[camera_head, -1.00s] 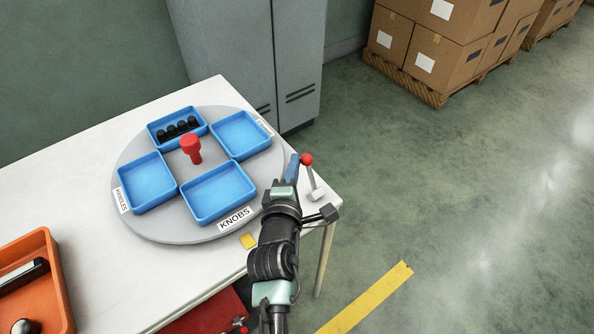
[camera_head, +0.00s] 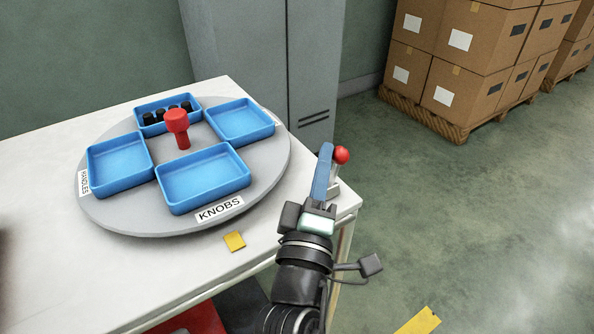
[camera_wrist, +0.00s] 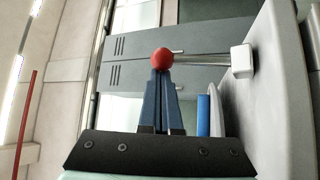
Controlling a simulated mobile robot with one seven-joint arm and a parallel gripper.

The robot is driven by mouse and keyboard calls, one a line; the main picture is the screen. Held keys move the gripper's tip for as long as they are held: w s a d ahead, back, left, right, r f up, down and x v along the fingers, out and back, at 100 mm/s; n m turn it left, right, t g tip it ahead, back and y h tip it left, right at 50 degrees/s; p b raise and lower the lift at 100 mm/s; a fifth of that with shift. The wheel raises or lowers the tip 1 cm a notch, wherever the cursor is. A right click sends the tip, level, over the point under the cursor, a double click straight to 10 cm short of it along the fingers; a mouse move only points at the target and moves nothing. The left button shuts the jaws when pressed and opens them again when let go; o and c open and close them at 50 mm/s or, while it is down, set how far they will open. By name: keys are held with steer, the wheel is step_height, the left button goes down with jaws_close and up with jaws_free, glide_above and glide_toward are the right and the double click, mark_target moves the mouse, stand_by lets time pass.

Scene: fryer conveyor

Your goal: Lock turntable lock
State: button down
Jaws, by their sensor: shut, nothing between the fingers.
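The turntable lock shows as a lever with a red ball knob (camera_head: 342,155) at the right corner of the table, beside the turntable. In the wrist view, the red ball (camera_wrist: 162,58) sits at the fingertips, and its thin rod runs right to a pale block (camera_wrist: 242,60). My gripper (camera_head: 326,150) has its blue fingers shut and empty, just left of the ball in the head view. In the wrist view, my gripper (camera_wrist: 161,76) has its tips at the ball; contact cannot be told. The fingers hide most of the rod in the head view. The grey turntable (camera_head: 130,218) lies flat on the table.
The turntable carries several blue trays (camera_head: 203,180) and a red central knob (camera_head: 177,125); the back tray holds black pieces. A yellow square (camera_head: 234,241) lies on the white table (camera_head: 70,280). A grey cabinet (camera_head: 310,60) stands behind.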

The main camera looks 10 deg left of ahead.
steer(key=shift+s+d+f+m+t+h+b, duration=0.45)
steer(key=shift+m+b, duration=0.3)
steer(key=shift+b, duration=1.7)
steer(key=shift+s+d+f+m+t+h+b, duration=0.35)
steer(key=shift+m+t+b, duration=0.3)
steer(key=shift+b, duration=1.75)
steer(key=shift+s+d+r+m+b, duration=0.15)
steer(key=shift+m+b, duration=0.45)
steer(key=shift+b, duration=0.6)
steer(key=shift+s+h+b, duration=0.1)
steer(key=shift+h+b, duration=0.3)
steer(key=shift+r, duration=0.1)
